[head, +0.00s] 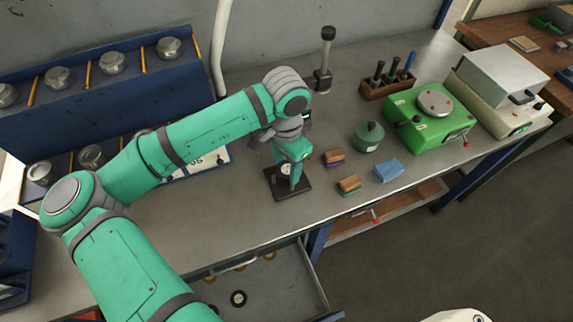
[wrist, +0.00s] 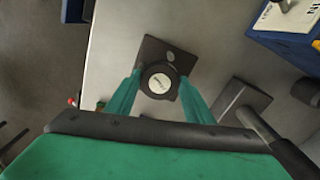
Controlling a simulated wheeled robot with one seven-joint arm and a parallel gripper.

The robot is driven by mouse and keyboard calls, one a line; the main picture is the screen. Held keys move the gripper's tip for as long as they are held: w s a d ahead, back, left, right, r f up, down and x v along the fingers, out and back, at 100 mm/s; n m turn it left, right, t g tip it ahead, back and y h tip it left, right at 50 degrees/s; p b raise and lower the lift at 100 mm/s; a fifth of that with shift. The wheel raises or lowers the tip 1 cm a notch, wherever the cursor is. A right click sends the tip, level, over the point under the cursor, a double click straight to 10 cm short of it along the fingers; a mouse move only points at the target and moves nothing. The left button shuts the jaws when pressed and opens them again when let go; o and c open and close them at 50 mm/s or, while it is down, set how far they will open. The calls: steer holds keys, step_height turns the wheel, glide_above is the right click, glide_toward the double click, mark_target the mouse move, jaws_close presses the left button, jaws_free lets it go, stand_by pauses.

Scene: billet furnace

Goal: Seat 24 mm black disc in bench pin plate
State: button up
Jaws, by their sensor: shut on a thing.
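My gripper (head: 287,178) points down over the dark square bench pin plate (head: 273,190) on the bench. The plate also shows in the wrist view (wrist: 152,49), with a small grey round spot near its far part. My green fingers (wrist: 160,80) are shut on a black disc (wrist: 158,83) with a pale, lettered round centre. The disc lies over the near part of the plate. I cannot tell whether it touches the plate or is a little above it. Any pin under the disc is hidden.
Small blocks (head: 349,185), a blue block (head: 388,170), a green pot (head: 369,136) and a green scale (head: 430,115) stand to the right. A dark stand (head: 324,60) is behind.

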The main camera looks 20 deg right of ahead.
mark_target(286, 170)
steer(key=shift+s+f, duration=0.1)
steer(key=shift+f, duration=0.75)
steer(key=o, duration=1.2)
steer(key=shift+o, duration=0.2)
steer(key=shift+d+r, duration=0.1)
steer(key=shift+r, duration=1)
step_height(286, 170, up, 9)
steer(key=shift+a, duration=0.2)
